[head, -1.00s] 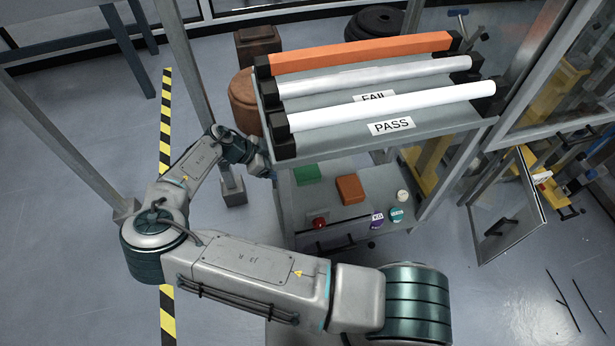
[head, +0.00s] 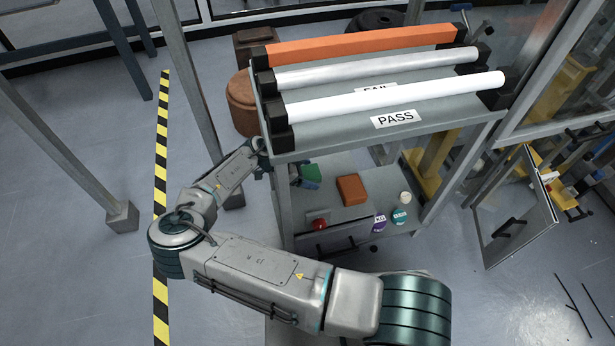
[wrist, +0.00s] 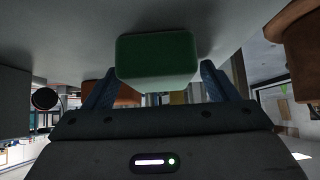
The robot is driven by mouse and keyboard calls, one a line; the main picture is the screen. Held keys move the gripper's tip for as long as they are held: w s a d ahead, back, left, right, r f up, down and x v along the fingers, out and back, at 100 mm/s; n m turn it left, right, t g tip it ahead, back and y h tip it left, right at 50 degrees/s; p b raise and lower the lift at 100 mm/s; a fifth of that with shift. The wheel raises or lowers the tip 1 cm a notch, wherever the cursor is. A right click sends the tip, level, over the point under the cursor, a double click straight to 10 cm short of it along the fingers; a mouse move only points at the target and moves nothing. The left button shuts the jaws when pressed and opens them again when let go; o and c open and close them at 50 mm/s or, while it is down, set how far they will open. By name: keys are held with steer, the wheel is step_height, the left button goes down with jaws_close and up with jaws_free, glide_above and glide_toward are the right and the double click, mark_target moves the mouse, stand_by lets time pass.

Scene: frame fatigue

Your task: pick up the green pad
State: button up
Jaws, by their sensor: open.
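The green pad (head: 312,172) lies on the lower shelf of the cart, near its left side. In the wrist view the green pad (wrist: 158,58) is large and close, just ahead of my gripper (wrist: 156,80). The two blue fingers are spread, one toward each side of the pad, and nothing is clamped between them. In the head view my gripper (head: 297,178) reaches in under the upper shelf from the left, and its tip is partly hidden by a cart post. I cannot tell whether a finger touches the pad.
The upper shelf (head: 440,128), with an orange bar and two pale bars, overhangs the lower shelf. An orange-brown block (head: 352,190) lies right of the pad. A red knob (head: 320,224), a purple-labelled bottle (head: 380,222) and a teal-labelled bottle (head: 400,215) are near the front.

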steer(key=c, duration=1.1)
steer(key=shift+o, duration=0.2)
steer(key=shift+r, duration=0.1)
